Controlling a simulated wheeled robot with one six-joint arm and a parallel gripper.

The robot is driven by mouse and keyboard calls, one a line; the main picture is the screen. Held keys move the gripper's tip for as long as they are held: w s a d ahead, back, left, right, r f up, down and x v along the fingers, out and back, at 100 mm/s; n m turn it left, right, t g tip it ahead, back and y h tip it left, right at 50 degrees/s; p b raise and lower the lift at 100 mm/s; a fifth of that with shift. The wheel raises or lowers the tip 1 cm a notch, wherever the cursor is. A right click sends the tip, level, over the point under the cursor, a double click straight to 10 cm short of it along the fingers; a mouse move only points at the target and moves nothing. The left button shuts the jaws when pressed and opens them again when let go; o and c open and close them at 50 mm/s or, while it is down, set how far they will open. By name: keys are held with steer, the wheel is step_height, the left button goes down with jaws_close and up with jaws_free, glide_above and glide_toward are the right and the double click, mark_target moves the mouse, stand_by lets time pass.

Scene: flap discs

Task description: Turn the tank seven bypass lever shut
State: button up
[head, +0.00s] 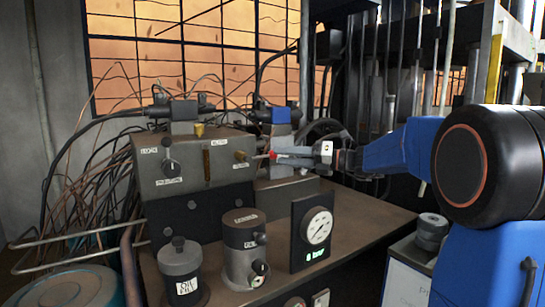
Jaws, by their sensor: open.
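A grey valve block (190,190) stands on the bench, with a brass fitting (240,156) on the right of its front. A thin rod runs right from this fitting to a red tip (273,155). It looks like a lever, but I cannot read the small labels to tell whether it is tank seven bypass. A second brass lever (207,164) stands upright at mid-front. A dark round knob (170,166) is at the left. My gripper (284,155) reaches in from the right, open, its fingertips at the red tip. Whether they touch or surround it cannot be told.
A pressure gauge (318,226) with a green display stands on the bench (370,222) below my gripper. Two dark cylinders (245,243) (180,268) stand in front of the block. Loose cables (85,190) crowd the left. The bench's right side is clear.

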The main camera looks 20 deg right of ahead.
mark_target(272, 155)
steer(key=shift+x, duration=2.25)
steer(key=shift+c, duration=0.6)
jaws_close()
